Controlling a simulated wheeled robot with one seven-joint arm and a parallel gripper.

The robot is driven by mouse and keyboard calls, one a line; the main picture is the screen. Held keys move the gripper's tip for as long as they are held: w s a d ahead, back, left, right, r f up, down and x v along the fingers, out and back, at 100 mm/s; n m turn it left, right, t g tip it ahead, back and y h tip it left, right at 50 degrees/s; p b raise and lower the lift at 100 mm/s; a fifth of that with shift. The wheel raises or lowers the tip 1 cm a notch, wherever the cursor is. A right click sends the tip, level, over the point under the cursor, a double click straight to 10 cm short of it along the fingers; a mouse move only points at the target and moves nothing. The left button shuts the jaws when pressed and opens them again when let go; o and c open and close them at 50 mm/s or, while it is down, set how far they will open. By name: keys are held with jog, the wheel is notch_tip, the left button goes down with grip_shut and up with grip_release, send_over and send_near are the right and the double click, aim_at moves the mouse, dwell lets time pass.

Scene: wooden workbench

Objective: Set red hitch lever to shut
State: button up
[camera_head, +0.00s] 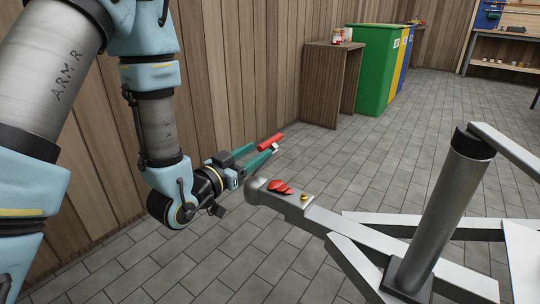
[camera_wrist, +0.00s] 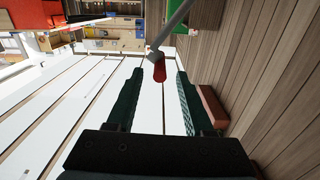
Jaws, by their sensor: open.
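The hitch coupler (camera_head: 296,210) is a grey metal head at the end of a trailer tongue, with red flat parts (camera_head: 280,187) on top. My gripper (camera_head: 268,150) is open just above and behind the coupler. A red bar (camera_head: 271,141) shows by its fingertips; I cannot tell whether it touches them. In the wrist view, my gripper (camera_wrist: 158,82) has its two teal fingers apart. A red piece (camera_wrist: 159,70) on a grey shaft shows between and beyond the tips. I cannot tell which red part in the head view this is.
The tongue joins a grey frame with an upright metal post (camera_head: 445,215) at the right. A plank wall (camera_head: 240,70) runs close behind my arm. A wooden cabinet (camera_head: 327,85) and a green bin (camera_head: 372,70) stand farther back. The tiled floor between is clear.

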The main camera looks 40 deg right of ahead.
aim_at(282, 134)
jog(key=b, duration=0.3)
jog(key=shift+d+f, duration=0.25)
jog(key=shift+d, duration=0.1)
jog(key=shift+d+b, duration=0.1)
jog(key=shift+b, duration=0.6)
jog(key=shift+r+b+x, duration=0.15)
jog(key=shift+b+x, duration=0.05)
jog(key=shift+x, duration=1.15)
jog(key=shift+r+b+x, duration=0.15)
jog(key=shift+x, duration=1.2)
jog(key=shift+w, duration=0.1)
grip_shut()
